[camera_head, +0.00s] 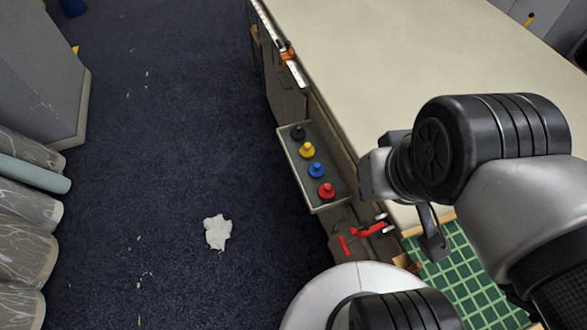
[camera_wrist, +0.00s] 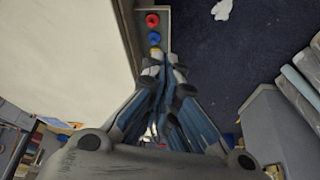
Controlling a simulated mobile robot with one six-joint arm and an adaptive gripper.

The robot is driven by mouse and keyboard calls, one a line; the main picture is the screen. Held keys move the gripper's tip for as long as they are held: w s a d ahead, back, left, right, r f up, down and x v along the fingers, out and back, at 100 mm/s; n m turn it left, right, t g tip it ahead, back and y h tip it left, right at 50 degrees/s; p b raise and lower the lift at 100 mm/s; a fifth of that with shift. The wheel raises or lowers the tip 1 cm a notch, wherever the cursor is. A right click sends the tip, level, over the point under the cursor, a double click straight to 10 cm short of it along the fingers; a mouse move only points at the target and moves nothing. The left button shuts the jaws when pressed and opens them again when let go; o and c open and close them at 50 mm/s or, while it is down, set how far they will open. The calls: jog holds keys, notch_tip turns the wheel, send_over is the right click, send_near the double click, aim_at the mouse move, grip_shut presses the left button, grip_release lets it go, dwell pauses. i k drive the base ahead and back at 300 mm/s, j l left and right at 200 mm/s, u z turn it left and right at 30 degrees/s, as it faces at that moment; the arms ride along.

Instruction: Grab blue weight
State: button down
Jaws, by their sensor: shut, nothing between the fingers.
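The blue weight (camera_head: 316,170) stands in a narrow tray (camera_head: 333,205) on the side of the table, between the yellow weight (camera_head: 307,150) and the red weight (camera_head: 326,190). A black weight (camera_head: 298,132) stands at the far end. In the wrist view, the blue weight (camera_wrist: 154,39) is just beyond my fingertips, with the red weight (camera_wrist: 152,19) farther out. The yellow weight (camera_wrist: 148,56) is partly hidden by a finger. My gripper (camera_wrist: 166,70) is shut and empty, apart from the blue weight. In the head view my arm hides most of it.
The long cloth table (camera_head: 400,60) lies right of the tray. Red clamps (camera_head: 365,232) and a green grid mat (camera_head: 455,275) are near its front end. Rolls (camera_head: 25,210) stand at the left. A crumpled white piece (camera_head: 218,232) lies on the open blue carpet.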

aim_at(317, 171)
jog(key=i+j+z, duration=0.2)
jog(key=j, duration=0.15)
jog(key=i+j+z, duration=0.2)
jog(key=j, duration=0.2)
jog(key=i+j+z, duration=0.2)
jog(key=j, duration=0.2)
jog(key=j+z, duration=0.15)
jog(key=j, duration=0.3)
